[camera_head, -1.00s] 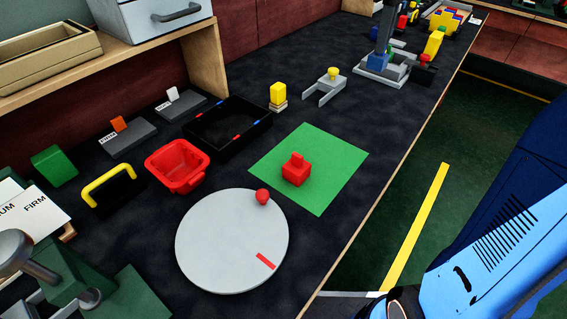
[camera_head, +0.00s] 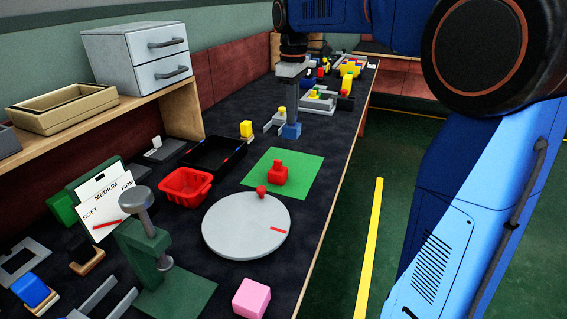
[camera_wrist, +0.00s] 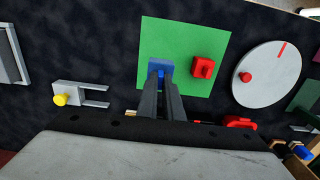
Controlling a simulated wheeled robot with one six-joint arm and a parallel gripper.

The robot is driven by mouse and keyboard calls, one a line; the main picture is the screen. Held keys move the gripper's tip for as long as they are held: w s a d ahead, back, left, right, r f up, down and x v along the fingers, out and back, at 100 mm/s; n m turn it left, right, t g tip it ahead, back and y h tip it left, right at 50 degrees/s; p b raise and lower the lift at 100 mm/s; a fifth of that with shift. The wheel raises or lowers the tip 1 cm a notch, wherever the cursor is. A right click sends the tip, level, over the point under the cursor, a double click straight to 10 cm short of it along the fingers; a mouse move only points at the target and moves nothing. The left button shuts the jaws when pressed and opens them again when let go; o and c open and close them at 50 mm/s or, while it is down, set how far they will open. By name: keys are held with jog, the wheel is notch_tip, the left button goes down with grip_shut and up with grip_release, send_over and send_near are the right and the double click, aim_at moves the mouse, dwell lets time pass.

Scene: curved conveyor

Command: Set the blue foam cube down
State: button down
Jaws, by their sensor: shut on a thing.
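My gripper (camera_head: 291,112) is shut on the blue foam cube (camera_head: 291,131) and points down over the bench. In the wrist view the two dark fingers (camera_wrist: 161,80) are close together, and the blue cube (camera_wrist: 158,66) shows at their tips against the green mat (camera_wrist: 185,35). In the head view the cube appears just beyond the far edge of the green mat (camera_head: 300,187). Its height above the bench is hard to tell. The fingers hide part of the cube in the wrist view.
A red block with a knob (camera_head: 278,176) stands on the mat. A pink cube (camera_head: 251,298) lies in front.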

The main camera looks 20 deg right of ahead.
aim_at(292, 138)
jog(key=shift+f, duration=4.25)
jog(key=shift+f, duration=0.15)
jog(key=c, duration=1.9)
grip_release()
notch_tip(292, 138, up, 11)
jog(key=shift+r, duration=0.65)
